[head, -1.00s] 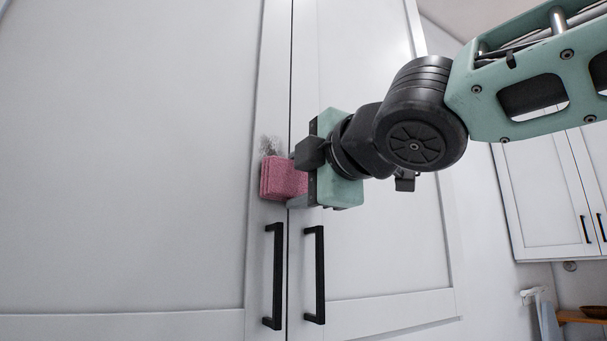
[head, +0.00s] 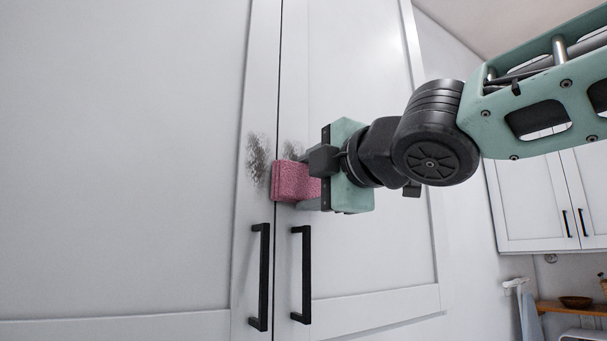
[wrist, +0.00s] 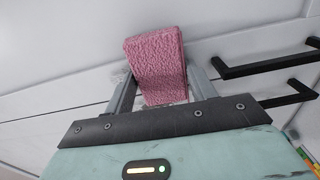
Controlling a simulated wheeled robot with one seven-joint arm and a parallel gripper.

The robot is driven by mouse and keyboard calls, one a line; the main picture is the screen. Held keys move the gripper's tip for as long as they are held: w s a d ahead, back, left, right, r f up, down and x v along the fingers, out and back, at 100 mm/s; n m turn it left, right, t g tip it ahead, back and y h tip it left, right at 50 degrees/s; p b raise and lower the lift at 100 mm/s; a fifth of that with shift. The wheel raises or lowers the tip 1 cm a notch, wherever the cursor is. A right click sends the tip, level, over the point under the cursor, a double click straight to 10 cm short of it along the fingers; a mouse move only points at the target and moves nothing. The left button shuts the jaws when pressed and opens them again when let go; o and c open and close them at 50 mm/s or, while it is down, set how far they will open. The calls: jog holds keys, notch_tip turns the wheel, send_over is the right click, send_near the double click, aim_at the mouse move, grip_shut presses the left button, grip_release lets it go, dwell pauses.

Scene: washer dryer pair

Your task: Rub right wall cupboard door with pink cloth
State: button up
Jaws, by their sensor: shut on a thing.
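The pink cloth (head: 291,182) is a folded block held in my gripper (head: 312,182), which is shut on it. In the wrist view the cloth (wrist: 157,62) sticks out between the two fingers. In the head view the cloth is at the seam between the two wall cupboard doors, just above the handles. It overlaps the near edge of the right door (head: 365,200); I cannot tell whether it touches. A dark smudge (head: 257,160) shows on the left door's edge. A fainter smudge (head: 291,150) shows on the right door just above the cloth, partly hidden.
Two black bar handles, the left (head: 259,277) and the right (head: 302,275), stand out from the doors just below my gripper. Another white cupboard (head: 545,200) hangs at the far right, above a wooden shelf (head: 575,308) with a bowl.

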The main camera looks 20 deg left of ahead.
aim_at(285, 167)
jog(key=shift+s+a+r+b, duration=0.25)
jog(key=shift+s+a+r, duration=0.2)
jog(key=shift+s+a, duration=0.25)
jog(key=shift+s+a+r+b, duration=0.25)
jog(key=shift+s+a+r, duration=0.15)
jog(key=shift+s+a, duration=0.25)
jog(key=shift+s+r+p, duration=0.1)
jog(key=shift+r+p, duration=0.9)
jog(key=shift+r, duration=0.1)
jog(key=shift+w+d+r+p, duration=0.1)
jog(key=shift+w+d+p, duration=0.6)
jog(key=shift+w, duration=0.15)
jog(key=w+d+p, duration=0.2)
jog(key=w+d, duration=0.1)
jog(key=shift+w+f+p, duration=0.15)
jog(key=shift+f+p, duration=0.05)
jog(key=shift+p, duration=0.1)
